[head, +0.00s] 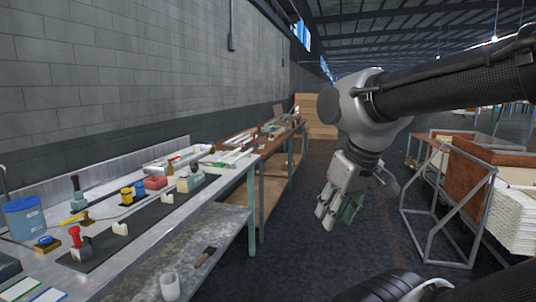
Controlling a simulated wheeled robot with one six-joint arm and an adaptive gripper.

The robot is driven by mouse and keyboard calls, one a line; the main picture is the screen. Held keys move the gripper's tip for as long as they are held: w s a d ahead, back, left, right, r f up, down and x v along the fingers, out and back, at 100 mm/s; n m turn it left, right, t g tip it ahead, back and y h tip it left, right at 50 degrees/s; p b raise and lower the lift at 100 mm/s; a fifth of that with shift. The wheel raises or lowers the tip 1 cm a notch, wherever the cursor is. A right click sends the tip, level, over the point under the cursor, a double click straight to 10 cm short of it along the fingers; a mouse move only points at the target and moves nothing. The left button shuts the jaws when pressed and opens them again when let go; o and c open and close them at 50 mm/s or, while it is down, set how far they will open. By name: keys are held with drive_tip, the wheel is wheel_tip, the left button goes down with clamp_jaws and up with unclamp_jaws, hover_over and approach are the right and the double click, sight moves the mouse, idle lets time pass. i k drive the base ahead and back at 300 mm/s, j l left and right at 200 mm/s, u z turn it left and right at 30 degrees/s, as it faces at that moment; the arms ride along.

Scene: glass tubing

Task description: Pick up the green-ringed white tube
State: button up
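Several pale tubes (236,155) lie on the far part of the workbench, at the left of the head view. A green mark shows near their near end, but they are too small to tell which one is the green-ringed white tube. My gripper (338,218) hangs pointing down over the aisle, to the right of the bench and well apart from the tubes. Its fingers overlap in this view, so I cannot tell whether they are open or shut. A greenish patch shows beside the fingers, and I cannot tell what it is.
The metal workbench (135,262) along the grey block wall holds a blue tub (24,218), a red-handled tool (76,240) and a white cup (170,287) on its lower shelf. A metal-framed cart (433,212) stands at right. The dark aisle floor between is clear.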

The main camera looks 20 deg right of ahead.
sight(230, 163)
drive_tip(key=i+z, duration=0.35)
drive_tip(key=i, duration=1)
drive_tip(key=i+l+u, duration=0.15)
drive_tip(key=u, duration=0.3)
drive_tip(key=i+l+u, duration=0.1)
drive_tip(key=u, duration=0.35)
drive_tip(key=i+l+u, duration=0.1)
drive_tip(key=l, duration=0.4)
drive_tip(key=i+l, duration=0.2)
drive_tip(key=l, duration=0.3)
drive_tip(key=i+l+u, duration=0.15)
drive_tip(key=l, duration=0.35)
drive_tip(key=i+l+u, duration=0.1)
drive_tip(key=l, duration=0.45)
drive_tip(key=i+l, duration=0.1)
drive_tip(key=l, duration=0.4)
drive_tip(key=u, duration=0.05)
